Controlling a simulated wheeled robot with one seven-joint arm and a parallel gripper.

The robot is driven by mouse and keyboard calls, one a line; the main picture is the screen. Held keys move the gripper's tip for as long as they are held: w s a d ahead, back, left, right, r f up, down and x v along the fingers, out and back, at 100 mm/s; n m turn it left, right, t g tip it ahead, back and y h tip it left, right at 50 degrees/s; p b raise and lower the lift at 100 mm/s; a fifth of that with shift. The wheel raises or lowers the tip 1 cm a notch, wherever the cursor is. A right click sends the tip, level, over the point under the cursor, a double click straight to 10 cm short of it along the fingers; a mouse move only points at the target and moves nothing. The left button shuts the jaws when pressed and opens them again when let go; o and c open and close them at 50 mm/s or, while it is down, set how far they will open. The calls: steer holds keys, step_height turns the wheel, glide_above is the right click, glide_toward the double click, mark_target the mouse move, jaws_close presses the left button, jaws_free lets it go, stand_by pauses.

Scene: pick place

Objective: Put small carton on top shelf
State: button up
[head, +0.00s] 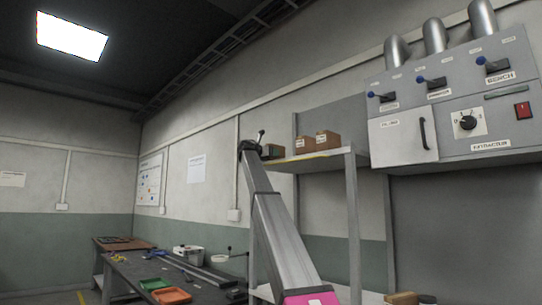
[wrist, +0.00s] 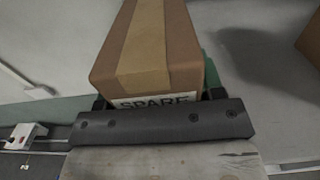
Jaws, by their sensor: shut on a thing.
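The small carton (wrist: 180,45) is brown with a tan tape strip and a "SPARE" label, and fills the top middle of the wrist view. My gripper (wrist: 158,102) is shut on it, with dark fingers at its near end. In the head view my gripper (head: 258,147) is at the left end of the top shelf (head: 316,154), at about board height.
Two brown boxes (head: 328,140) with white labels stand on the shelf to the right of my gripper. A box edge (wrist: 311,42) shows at the right of the wrist view. A green thing (wrist: 212,77) lies beside the carton. A grey shelf post (head: 352,215) stands at the right.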

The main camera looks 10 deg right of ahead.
steer(key=o, duration=1)
steer(key=shift+f, duration=0.1)
steer(key=shift+o, duration=0.2)
steer(key=v, duration=1.2)
